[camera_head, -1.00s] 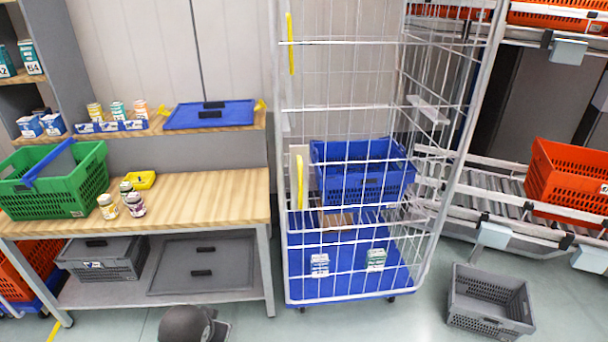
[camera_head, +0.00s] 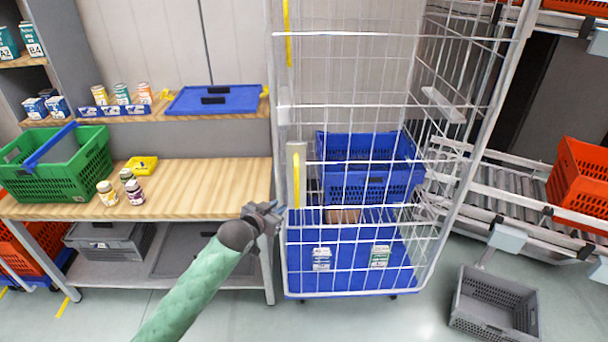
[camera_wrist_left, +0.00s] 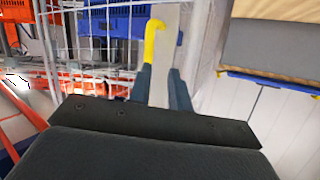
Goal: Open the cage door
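The cage (camera_head: 420,290) is a tall white wire roll cage, and its front wire door (camera_head: 350,232) stands across the front. A yellow handle (camera_head: 296,180) on a pale plate is at the door's left edge. Another yellow bar (camera_head: 287,30) is higher on the same side. My left gripper (camera_head: 280,208) is just left of and slightly below the lower handle in the head view. In the left wrist view its two dark fingers (camera_wrist_left: 161,88) are apart, with the yellow handle (camera_wrist_left: 151,45) and plate ahead of them. I cannot tell whether they touch. My right gripper is not in view.
Inside the cage are blue crates (camera_head: 365,150) and small boxes on a blue base. A wooden workbench (camera_head: 190,190) with a green basket (camera_head: 60,170) stands close on the left. A grey crate (camera_head: 495,305) lies on the floor at right, below a roller conveyor (camera_head: 510,185).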

